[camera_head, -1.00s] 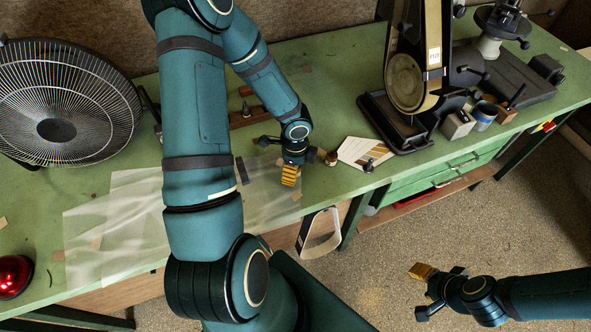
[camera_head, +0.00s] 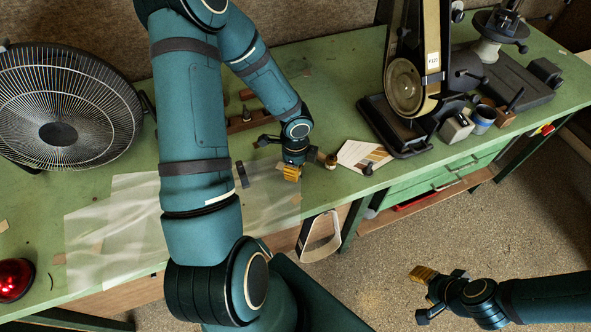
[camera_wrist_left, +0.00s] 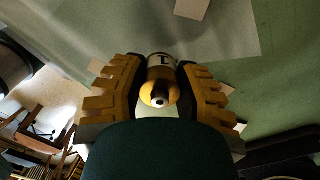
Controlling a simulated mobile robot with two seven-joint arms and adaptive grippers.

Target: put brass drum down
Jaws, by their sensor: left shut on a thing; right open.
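The brass drum (camera_wrist_left: 160,90) is a small cylinder with a brass-coloured end and a pale band marked with a dark letter. In the left wrist view it sits between the yellow fingers of my left gripper (camera_wrist_left: 158,98), which is shut on it. In the head view my left gripper (camera_head: 292,173) is low over the green bench, near its front edge. The drum cannot be made out there, and I cannot tell whether it touches the bench. My right gripper (camera_head: 422,274) is open and empty, over the floor in front of the bench.
The green bench (camera_head: 330,100) holds a fan (camera_head: 60,125), a red lamp (camera_head: 14,279) and a belt machine (camera_head: 412,80). A sample card (camera_head: 358,154) and a small brown knob-like thing (camera_head: 331,161) are close right of my left gripper. A translucent sheet (camera_head: 125,235) lies left.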

